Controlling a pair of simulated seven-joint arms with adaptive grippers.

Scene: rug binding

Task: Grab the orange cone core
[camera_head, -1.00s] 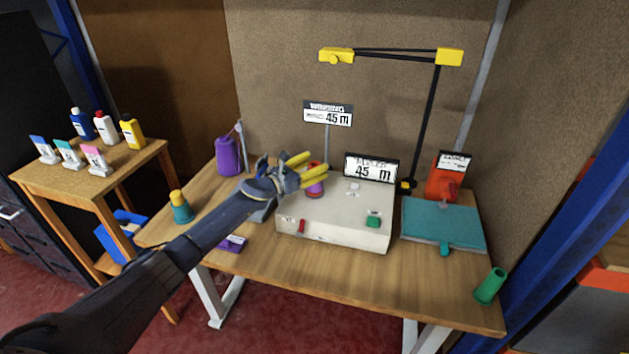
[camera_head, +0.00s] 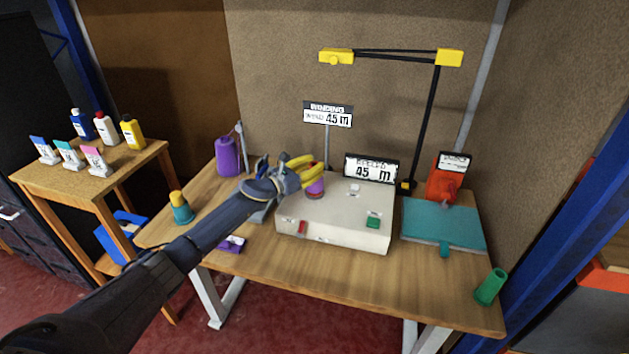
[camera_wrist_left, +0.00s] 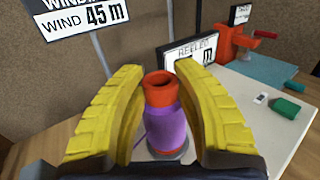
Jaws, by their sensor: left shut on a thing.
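The orange cone core (camera_wrist_left: 160,90) stands upright on the white machine (camera_head: 340,217), with purple material wound around its lower part. It also shows small in the head view (camera_head: 316,188), partly behind my fingers. My left gripper (camera_head: 313,172) is shut on the cone core, one yellow finger on each side in the left wrist view (camera_wrist_left: 160,78). The core's base still appears to be on the machine's round spindle plate. My right gripper is not in view.
A sign reading 45 m (camera_head: 371,169) stands close behind the machine. A purple spool (camera_head: 228,156) and a teal-and-yellow cone (camera_head: 181,208) are at the left. A teal board (camera_head: 443,225) and a green tube (camera_head: 490,287) are at the right. The front tabletop is mostly clear.

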